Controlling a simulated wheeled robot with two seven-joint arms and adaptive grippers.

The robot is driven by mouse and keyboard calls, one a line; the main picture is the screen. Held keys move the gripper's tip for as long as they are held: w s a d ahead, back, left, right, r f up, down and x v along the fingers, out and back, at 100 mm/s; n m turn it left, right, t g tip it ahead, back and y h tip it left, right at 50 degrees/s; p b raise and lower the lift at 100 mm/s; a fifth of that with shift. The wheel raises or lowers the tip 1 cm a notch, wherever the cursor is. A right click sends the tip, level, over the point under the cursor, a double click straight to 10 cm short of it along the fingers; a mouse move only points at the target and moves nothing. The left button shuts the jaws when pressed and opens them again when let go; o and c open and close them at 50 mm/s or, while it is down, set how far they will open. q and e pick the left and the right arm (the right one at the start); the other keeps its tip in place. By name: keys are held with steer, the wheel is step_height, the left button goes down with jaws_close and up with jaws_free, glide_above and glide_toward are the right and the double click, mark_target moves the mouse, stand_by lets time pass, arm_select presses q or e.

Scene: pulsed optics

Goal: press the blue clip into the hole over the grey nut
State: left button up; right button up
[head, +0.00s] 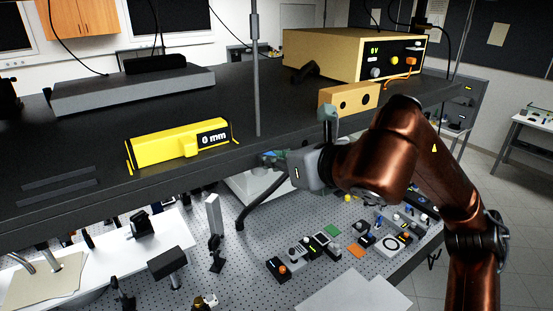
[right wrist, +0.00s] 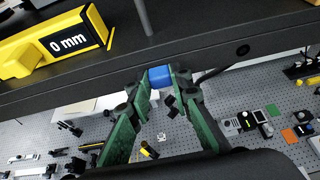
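My right gripper (head: 272,158) reaches in from the right, at the front edge of the dark shelf. In the right wrist view, its green-padded fingers (right wrist: 158,82) close around the blue clip (right wrist: 160,76), which sits between the fingertips in front of the shelf's dark edge. In the head view the fingertips are small and the clip cannot be made out clearly. A small dark round spot (right wrist: 243,50) shows on the shelf edge, right of the clip; I cannot tell whether it is a hole. I cannot make out the grey nut. My left gripper is not in view.
The shelf (head: 90,135) carries a yellow device reading 0 mm (head: 165,145), an orange block with two dark holes (head: 348,98) and a beige instrument (head: 345,52). A vertical grey post (head: 257,80) stands near my gripper. The perforated table (head: 240,255) below holds several optical parts.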

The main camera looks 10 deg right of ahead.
steer(key=o, duration=0.5)
steer(key=shift+w, duration=0.15)
steer(key=shift+c, duration=0.2)
steer(key=shift+o, duration=0.3)
steer(key=f+b+v, duration=0.1)
steer(key=v, duration=1.5)
steer(key=shift+s+f, duration=0.2)
steer(key=shift+s, duration=0.05)
steer(key=shift+w, duration=0.1)
